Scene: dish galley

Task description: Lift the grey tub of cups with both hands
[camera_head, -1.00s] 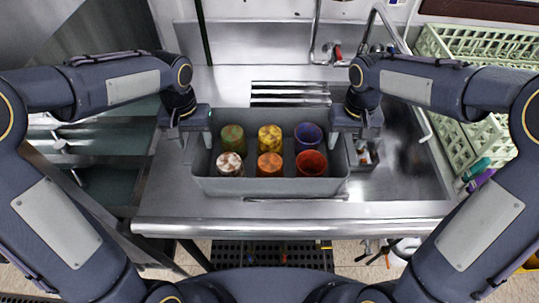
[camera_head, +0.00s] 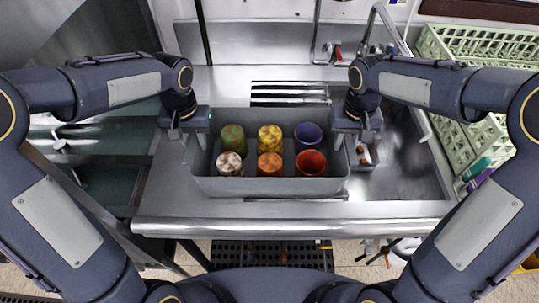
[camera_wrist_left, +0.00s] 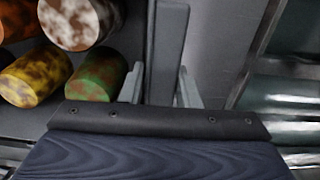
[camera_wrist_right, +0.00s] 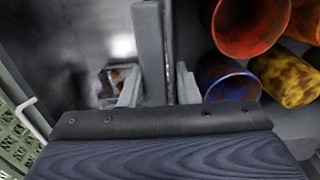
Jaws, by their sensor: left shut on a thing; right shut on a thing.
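The grey tub (camera_head: 270,187) is over the steel counter, with two rows of cups in it. The back row has a green cup (camera_head: 233,139), a yellow cup (camera_head: 270,138) and a blue-purple cup (camera_head: 307,134). The front row has a brown-and-white cup (camera_head: 230,164), an orange cup (camera_head: 270,164) and a red-orange cup (camera_head: 311,163). My left gripper (camera_wrist_left: 158,85) is shut on the tub's left wall. My right gripper (camera_wrist_right: 157,85) is shut on the tub's right wall. Whether the tub's bottom touches the counter is hard to tell.
A sink basin (camera_head: 410,165) lies right of the tub, with a small container (camera_head: 364,155) near my right gripper. Pale green racks (camera_head: 480,60) stand at the far right. A tap (camera_head: 375,25) rises behind. Slots (camera_head: 290,88) lie behind the tub.

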